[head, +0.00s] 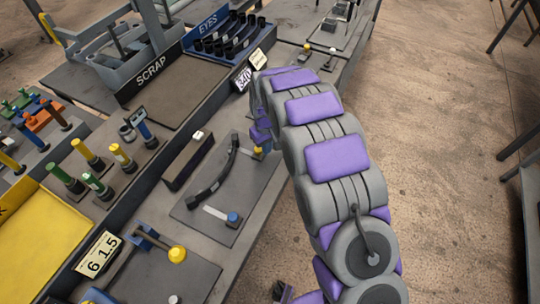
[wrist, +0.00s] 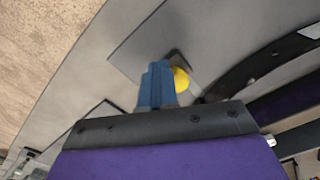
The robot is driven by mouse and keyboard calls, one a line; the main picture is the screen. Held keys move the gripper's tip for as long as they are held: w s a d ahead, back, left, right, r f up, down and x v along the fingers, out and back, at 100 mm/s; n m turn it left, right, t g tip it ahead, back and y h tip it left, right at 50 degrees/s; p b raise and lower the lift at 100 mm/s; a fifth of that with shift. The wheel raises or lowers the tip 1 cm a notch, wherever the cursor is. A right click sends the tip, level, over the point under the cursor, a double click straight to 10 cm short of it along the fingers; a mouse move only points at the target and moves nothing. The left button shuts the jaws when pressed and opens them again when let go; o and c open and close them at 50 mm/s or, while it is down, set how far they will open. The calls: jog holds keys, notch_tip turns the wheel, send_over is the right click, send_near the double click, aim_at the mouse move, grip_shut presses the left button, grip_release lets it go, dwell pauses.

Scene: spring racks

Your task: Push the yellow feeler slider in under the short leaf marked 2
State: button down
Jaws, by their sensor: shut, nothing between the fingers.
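A yellow knob (head: 257,151), which looks like the yellow feeler slider, sits at the far right end of a dark plate beside a curved black leaf (head: 222,172). The yellow knob also shows in the wrist view (wrist: 181,80), partly hidden behind my gripper (wrist: 156,86). My gripper's blue fingers are shut and empty, right beside the knob; I cannot tell whether they touch it. The leaf shows at the right of the wrist view (wrist: 262,66). I can read no 2 on it. In the head view my arm hides most of the gripper.
A blue-knobbed white slider (head: 218,213) lies at the plate's near end. A black block (head: 188,160) stands left of the leaf. Another plate with a yellow knob (head: 177,254) is nearer. The SCRAP tray (head: 180,103) and the EYES bin (head: 221,50) stand behind. Open floor lies right.

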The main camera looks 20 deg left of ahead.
notch_tip(320, 180, up, 5)
jog(key=shift+f+p, duration=0.2)
jog(key=shift+p, duration=0.5)
jog(key=shift+d, duration=0.15)
dwell(0.3)
jog(key=s+d+r+m, duration=0.2)
jog(key=s+d+r, duration=0.25)
jog(key=d, duration=0.35)
jog(key=s+d+r+m, duration=0.2)
jog(key=s+d+r, duration=0.1)
jog(key=d+r, duration=0.4)
jog(key=s+d+r+m, duration=0.25)
jog(key=d+r, duration=0.25)
jog(key=d, duration=0.5)
jog(key=s+d+m, duration=0.1)
jog(key=s+d, duration=0.2)
jog(key=s, duration=0.5)
jog(key=s+d+r+m+g, duration=0.1)
jog(key=s+d, duration=0.3)
jog(key=s, duration=0.4)
jog(key=s+d+r+m, duration=0.1)
jog(key=s+d, duration=0.3)
jog(key=s, duration=0.4)
jog(key=shift+d+r+m+g, duration=0.2)
jog(key=shift+m+g, duration=0.2)
jog(key=shift+m, duration=0.35)
